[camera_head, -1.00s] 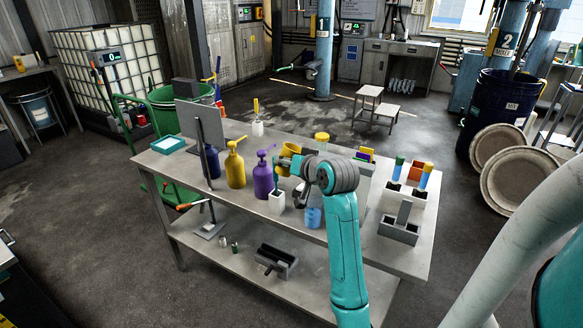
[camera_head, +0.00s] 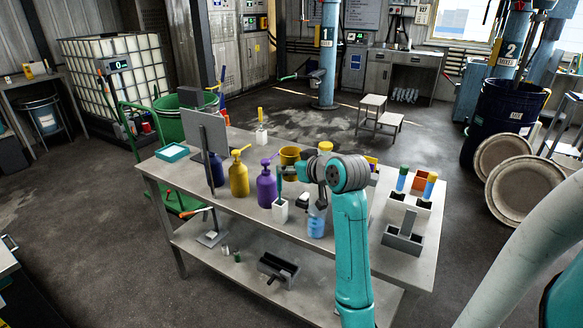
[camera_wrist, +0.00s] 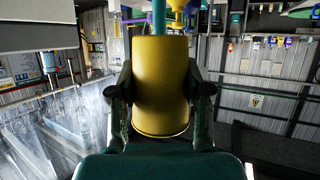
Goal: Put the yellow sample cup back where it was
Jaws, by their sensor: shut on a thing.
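The yellow sample cup (camera_head: 289,157) is above the rear middle of the grey table (camera_head: 340,262), right of the purple pump bottle. My gripper (camera_head: 298,172) is shut on it. In the wrist view, the yellow cup (camera_wrist: 160,85) fills the space between the two dark fingers (camera_wrist: 160,92), one on each side. Whether the cup's bottom touches the tabletop is hidden behind my wrist and the things in front.
A yellow pump bottle (camera_head: 239,178) and a purple pump bottle (camera_head: 266,186) stand left of the cup. A white holder (camera_head: 280,211) and a blue-filled container (camera_head: 316,226) stand in front. Grey racks (camera_head: 403,238) are at right.

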